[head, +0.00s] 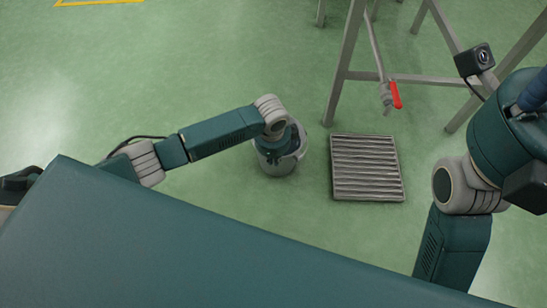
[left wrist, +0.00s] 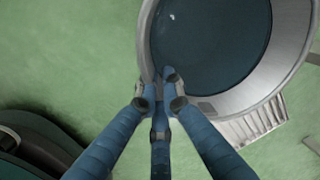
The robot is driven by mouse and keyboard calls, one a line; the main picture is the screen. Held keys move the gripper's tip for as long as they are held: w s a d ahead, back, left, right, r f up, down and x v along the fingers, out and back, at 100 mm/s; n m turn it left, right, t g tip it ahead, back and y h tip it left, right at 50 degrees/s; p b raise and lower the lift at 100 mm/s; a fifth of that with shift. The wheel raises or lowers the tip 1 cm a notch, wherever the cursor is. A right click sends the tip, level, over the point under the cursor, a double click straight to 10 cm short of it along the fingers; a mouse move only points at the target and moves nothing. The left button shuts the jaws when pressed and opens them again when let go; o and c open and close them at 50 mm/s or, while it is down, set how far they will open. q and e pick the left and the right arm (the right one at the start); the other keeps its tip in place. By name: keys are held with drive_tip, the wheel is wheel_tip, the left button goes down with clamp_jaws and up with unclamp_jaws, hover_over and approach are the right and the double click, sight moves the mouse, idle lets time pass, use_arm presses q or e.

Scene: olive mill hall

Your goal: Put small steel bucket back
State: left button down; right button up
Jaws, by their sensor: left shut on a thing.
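The small steel bucket (head: 276,168) is upright at or just above the green floor, in the middle of the head view. I cannot tell whether its base touches the floor. My left gripper (head: 283,146) reaches down over it, partly hidden by my forearm. In the left wrist view my left gripper (left wrist: 161,76) is shut on the near rim of the bucket (left wrist: 292,50). The bucket's inside looks dark blue; I cannot tell whether it holds liquid. My right arm is at the right edge; a blue part of the right gripper (head: 533,92) shows there, its fingertips cut off.
A slatted metal grate (head: 367,168) lies on the floor just right of the bucket. Above it is a tap with a red handle (head: 396,95), by the grey legs of a metal stand (head: 344,65). The floor left of the bucket is clear. Yellow floor marking (head: 100,3) shows top left.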

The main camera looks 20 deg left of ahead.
use_arm(q)
drive_tip(key=shift+w+r, duration=0.2)
drive_tip(key=shift+w, duration=0.05)
drive_tip(key=c, duration=2.2)
unclamp_jaws()
drive_tip(key=shift+s+f, duration=0.25)
drive_tip(key=shift+o, duration=1.4)
